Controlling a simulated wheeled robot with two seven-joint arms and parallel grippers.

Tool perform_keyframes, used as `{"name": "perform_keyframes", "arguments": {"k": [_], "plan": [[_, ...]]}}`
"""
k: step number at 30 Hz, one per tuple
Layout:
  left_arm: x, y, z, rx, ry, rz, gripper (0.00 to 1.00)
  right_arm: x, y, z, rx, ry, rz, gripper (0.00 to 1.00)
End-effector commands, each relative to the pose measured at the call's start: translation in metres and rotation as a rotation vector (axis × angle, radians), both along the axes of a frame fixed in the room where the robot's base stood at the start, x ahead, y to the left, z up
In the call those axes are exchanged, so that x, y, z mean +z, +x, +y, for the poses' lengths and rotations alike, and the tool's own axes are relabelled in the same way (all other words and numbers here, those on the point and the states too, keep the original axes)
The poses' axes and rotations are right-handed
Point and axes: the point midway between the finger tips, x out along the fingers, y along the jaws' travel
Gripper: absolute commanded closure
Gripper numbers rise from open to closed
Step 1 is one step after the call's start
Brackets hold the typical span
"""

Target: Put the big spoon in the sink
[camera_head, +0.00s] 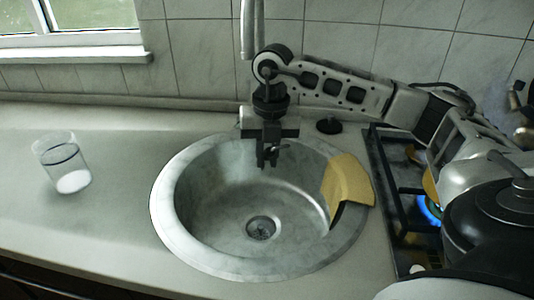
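The round metal sink (205,215) is set into the counter in the middle, with a drain at its bottom. My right arm reaches in from the right. My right gripper (267,157) points down over the back part of the sink, its dark fingers close together. At this size I cannot tell whether it is open or shut, and no spoon shows clearly in it. I cannot make out the big spoon anywhere in view. My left gripper is not in view.
A yellow cloth (349,181) hangs over the sink's right rim. A clear glass (63,164) stands on the left counter. At right is a gas stove with a lit blue flame (429,210) and a dark lidded pot (490,225). The counter between glass and sink is clear.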

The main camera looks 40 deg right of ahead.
Motion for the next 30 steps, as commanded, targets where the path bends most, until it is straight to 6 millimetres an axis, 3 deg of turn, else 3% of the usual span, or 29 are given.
{"name": "perform_keyframes", "arguments": {"k": [1, 3, 11, 16, 28, 30], "plan": [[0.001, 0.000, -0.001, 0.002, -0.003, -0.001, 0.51, 0.000, 0.000, 0.000, 0.000, -0.001, -0.001, 0.73], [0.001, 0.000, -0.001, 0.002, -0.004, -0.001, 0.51, 0.000, 0.000, 0.000, 0.000, -0.001, -0.001, 0.59], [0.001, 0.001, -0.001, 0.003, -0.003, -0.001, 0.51, 0.001, 0.000, 0.000, 0.000, 0.000, 0.000, 0.59], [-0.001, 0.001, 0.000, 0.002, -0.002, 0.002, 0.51, 0.014, 0.000, 0.000, 0.000, 0.001, -0.003, 0.59], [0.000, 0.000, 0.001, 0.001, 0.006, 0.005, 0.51, 0.107, -0.003, -0.004, 0.000, 0.003, -0.007, 0.59], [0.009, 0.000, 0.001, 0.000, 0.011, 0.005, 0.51, 0.127, -0.004, -0.006, -0.001, 0.000, -0.006, 0.59]]}}
